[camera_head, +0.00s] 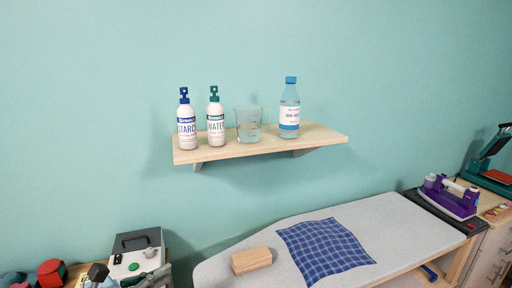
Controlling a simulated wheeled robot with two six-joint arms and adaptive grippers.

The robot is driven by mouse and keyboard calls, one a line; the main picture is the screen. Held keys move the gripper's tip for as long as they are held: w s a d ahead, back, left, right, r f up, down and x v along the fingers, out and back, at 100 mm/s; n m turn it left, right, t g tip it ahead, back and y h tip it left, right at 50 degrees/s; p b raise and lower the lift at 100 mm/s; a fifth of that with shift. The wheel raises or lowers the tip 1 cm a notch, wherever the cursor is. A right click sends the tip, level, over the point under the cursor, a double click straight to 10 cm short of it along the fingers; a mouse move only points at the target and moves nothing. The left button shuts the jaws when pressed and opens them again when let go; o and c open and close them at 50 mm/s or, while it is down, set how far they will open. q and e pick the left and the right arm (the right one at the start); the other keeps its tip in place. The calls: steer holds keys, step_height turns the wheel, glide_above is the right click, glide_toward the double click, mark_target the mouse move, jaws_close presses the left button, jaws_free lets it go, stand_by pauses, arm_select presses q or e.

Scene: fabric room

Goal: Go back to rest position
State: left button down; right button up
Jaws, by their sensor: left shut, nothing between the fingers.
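My left gripper (98,273) shows only in part at the bottom left edge of the head view. It is a small dark shape in front of the grey-white box and appears shut and empty. The rest of the left arm is mostly cut off by the bottom edge. My right gripper is not in view.
The grey-white box (136,259) and red items (51,272) crowd the bottom left. A wall shelf (262,148) holds several bottles and a beaker.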

arm_select(q)
step_height(320, 180, up, 8)
steer(key=s+d+f+n+t+h, duration=0.1)
steer(key=s+n+t, duration=0.2)
steer(key=n+t, duration=0.45)
steer(key=a+n+t+y, duration=0.3)
steer(key=a+n+y, duration=0.35)
steer(key=n, duration=0.65)
steer(key=s+a+f+n+g+y, duration=0.4)
steer(key=a+f+n+g+y, duration=0.35)
steer(key=f+n+y, duration=0.65)
steer(key=s+d+f+n+g+h, duration=0.4)
steer(key=s+d+f+g, duration=0.15)
steer(key=s+f, duration=0.45)
steer(key=s+d+f+n+g+h, duration=0.4)
steer(key=s+f+n+g+h, duration=0.15)
steer(key=s+f, duration=0.4)
step_height(320, 180, down, 19)
steer(key=s+a+g, duration=0.2)
steer(key=s+f+g, duration=0.1)
steer(key=s+f, duration=1)
steer(key=s, duration=0.2)
steer(key=shift+s+a+f+y, duration=0.25)
steer(key=shift+s+a+y, duration=0.05)
steer(key=shift+a+y, duration=0.1)
